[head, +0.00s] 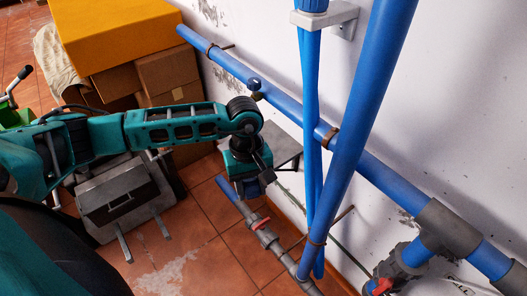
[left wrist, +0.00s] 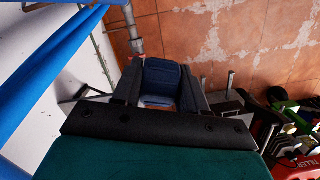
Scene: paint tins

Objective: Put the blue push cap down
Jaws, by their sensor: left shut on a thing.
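My left gripper (head: 252,186) hangs pointing down near the wall, left of the upright blue pipes in the head view. In the left wrist view the same gripper (left wrist: 162,84) is shut on the blue push cap (left wrist: 163,72), a dark blue piece between the two dark fingers. In the head view the cap is mostly hidden by the gripper and hard to tell from it. I cannot tell whether the cap touches anything below. My right gripper is not in view.
A grey surface (head: 284,150) shows beside the gripper at the wall. A grey metal box (head: 122,198) and cardboard boxes (head: 168,74) stand left. Tiled floor (head: 200,255) is partly clear.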

